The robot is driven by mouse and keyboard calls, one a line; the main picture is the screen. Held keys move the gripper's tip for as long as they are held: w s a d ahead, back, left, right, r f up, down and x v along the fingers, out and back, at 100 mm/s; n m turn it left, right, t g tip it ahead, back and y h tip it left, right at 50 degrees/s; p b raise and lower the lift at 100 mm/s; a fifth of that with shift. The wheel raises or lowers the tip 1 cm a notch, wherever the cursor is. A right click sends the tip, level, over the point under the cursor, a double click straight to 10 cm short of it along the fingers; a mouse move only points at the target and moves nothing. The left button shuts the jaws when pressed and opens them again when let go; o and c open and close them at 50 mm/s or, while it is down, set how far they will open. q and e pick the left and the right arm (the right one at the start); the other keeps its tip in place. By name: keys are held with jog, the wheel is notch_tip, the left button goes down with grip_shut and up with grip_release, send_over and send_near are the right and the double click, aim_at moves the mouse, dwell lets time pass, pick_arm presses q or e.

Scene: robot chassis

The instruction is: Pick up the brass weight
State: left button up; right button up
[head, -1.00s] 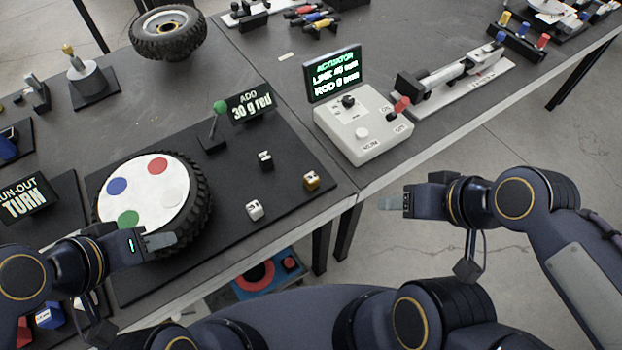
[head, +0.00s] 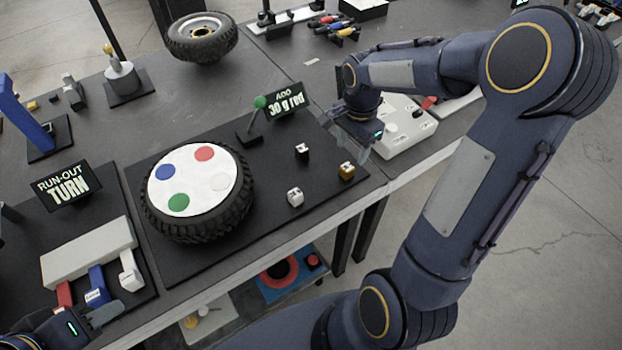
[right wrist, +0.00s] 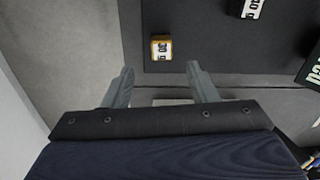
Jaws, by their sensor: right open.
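The brass weight (head: 347,171) is a small gold-coloured block with a pale, dark-marked face. It stands near the right front corner of the black mat. In the right wrist view the brass weight (right wrist: 161,48) lies just beyond the fingertips, roughly centred between them. My right gripper (head: 352,147) is above and behind the weight in the head view, apart from it. In its own view the right gripper (right wrist: 160,70) is open and empty. My left gripper (head: 103,316) is low at the left, near the coloured blocks; its finger gap cannot be made out.
A black weight (head: 302,151) and a silver weight (head: 295,197) stand close by on the black mat (head: 255,240). The tyre (head: 195,232) with coloured discs is to the left. A green-knobbed lever (head: 259,103) and a sign (head: 284,101) stand behind. A control box (head: 408,135) is to the right.

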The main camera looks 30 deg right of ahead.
aim_at(348, 166)
jog(key=shift+w+a+f, duration=0.15)
jog(key=shift+w+f, duration=0.25)
jog(key=shift+f, duration=0.15)
jog(key=shift+f+m, duration=0.3)
jog(key=shift+f, duration=0.1)
notch_tip(348, 166, down, 7)
jog(key=shift+s, duration=0.15)
jog(key=shift+c, duration=0.3)
jog(key=c, duration=1)
